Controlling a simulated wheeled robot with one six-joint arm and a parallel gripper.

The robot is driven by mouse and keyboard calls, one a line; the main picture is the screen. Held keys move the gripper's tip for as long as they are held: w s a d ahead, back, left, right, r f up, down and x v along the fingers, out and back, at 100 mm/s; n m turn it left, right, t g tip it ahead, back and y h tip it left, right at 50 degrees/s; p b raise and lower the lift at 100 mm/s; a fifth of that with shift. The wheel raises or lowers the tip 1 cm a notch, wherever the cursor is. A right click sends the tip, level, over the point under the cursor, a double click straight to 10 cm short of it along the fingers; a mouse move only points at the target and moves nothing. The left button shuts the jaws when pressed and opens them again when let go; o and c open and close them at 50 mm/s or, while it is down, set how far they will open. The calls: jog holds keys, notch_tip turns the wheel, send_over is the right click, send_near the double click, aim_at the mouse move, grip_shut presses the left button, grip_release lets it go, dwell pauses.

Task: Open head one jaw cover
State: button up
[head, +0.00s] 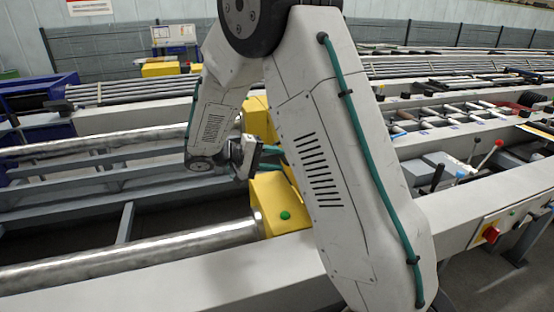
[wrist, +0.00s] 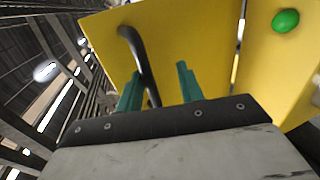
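A yellow head housing (head: 268,192) with a green button (head: 285,215) stands at the end of a steel bar in the head view; my arm hides part of it. In the wrist view a yellow cover panel (wrist: 190,40) fills the upper middle, with a black bar handle (wrist: 137,50) on it. The green button (wrist: 286,21) is on the yellow part to the right, past a narrow gap. My gripper (wrist: 158,68) is open, its teal fingers on either side of the handle's lower part; I see no contact. My gripper (head: 272,150) is small in the head view.
Another yellow block (head: 258,118) is behind my gripper. Long steel bars (head: 140,252) run to the left. A grey box with levers (head: 450,168) and a red switch (head: 491,234) on the front beam are to the right.

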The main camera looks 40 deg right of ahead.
jog(key=shift+w+a+r, duration=0.1)
dwell(0.3)
jog(key=v, duration=0.7)
jog(key=shift+a, duration=0.3)
